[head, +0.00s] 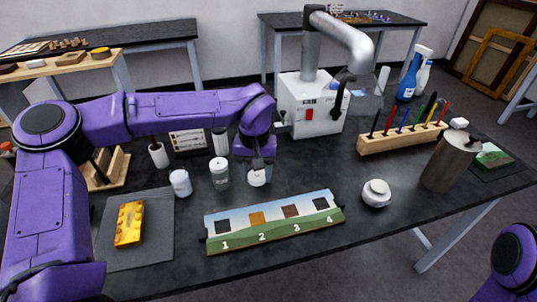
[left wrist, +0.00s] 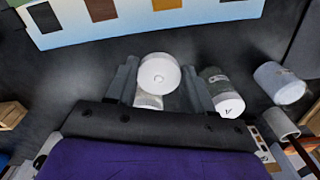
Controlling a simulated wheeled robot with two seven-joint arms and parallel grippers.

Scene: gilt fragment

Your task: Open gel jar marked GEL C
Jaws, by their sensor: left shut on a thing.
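My left gripper (head: 256,168) points down at the middle of the dark table. It is shut on a small white round-topped jar (head: 257,179). In the left wrist view the jar's round white top (left wrist: 158,72) sits between the two fingers, with a paler part of it below. I cannot read GEL C on it. A clear jar with a whitish lid (head: 219,172) stands just left of it; it also shows beside the fingers in the left wrist view (left wrist: 226,92). A white container (head: 180,182) stands further left. My right gripper is out of view.
A painted strip numbered 1 to 4 (head: 232,240) lies in front. A white round lidded pot (head: 376,193) and a metal cylinder (head: 449,163) stand to the right. A white box with a pipe (head: 312,105) and a wooden rack (head: 400,138) are behind. A gilt fragment (head: 129,224) lies at left.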

